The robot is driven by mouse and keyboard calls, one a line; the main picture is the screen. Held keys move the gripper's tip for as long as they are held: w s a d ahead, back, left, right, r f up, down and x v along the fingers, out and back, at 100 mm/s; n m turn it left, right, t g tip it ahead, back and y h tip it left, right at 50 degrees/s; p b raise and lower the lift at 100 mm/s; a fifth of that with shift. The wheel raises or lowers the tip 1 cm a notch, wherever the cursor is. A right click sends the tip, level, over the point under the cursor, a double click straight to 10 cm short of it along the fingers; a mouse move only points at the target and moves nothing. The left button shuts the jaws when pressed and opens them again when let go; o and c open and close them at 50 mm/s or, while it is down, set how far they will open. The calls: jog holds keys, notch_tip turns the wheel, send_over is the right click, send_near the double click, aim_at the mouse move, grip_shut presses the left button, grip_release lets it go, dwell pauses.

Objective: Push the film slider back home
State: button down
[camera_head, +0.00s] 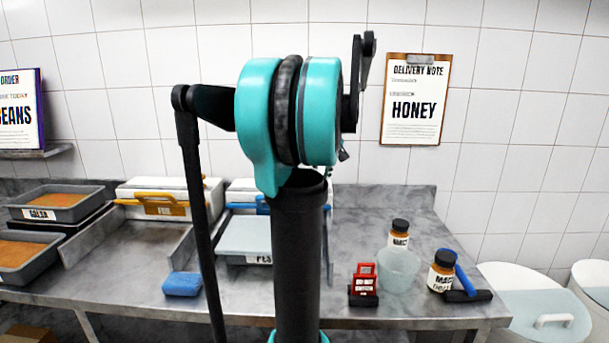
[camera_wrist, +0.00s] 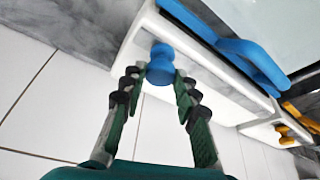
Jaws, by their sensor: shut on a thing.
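In the wrist view, my gripper (camera_wrist: 157,88) is shut on a blue rounded knob, the film slider (camera_wrist: 161,70), held between its fingertips. The slider sits at the edge of a white film box (camera_wrist: 145,45), with a long blue bar (camera_wrist: 250,60) along the box's other side. In the head view, the white box (camera_head: 238,187) stands at the back of the counter, partly behind my arm. The slider and my gripper are hidden there.
A second white box (camera_head: 190,190) with a yellow bar stands to the left. A pale lidded tray (camera_head: 243,235) lies in front.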

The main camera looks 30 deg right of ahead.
jog(key=shift+s+d, duration=0.25)
jog(key=shift+d, duration=0.2)
jog(key=c, duration=1.2)
grip_release()
jog(key=shift+s+d, duration=0.1)
jog(key=shift+o, duration=0.2)
jog(key=shift+r, duration=0.1)
jog(key=v, duration=1.1)
jog(key=shift+r, duration=0.35)
jog(key=shift+s, duration=0.15)
jog(key=shift+s, duration=0.1)
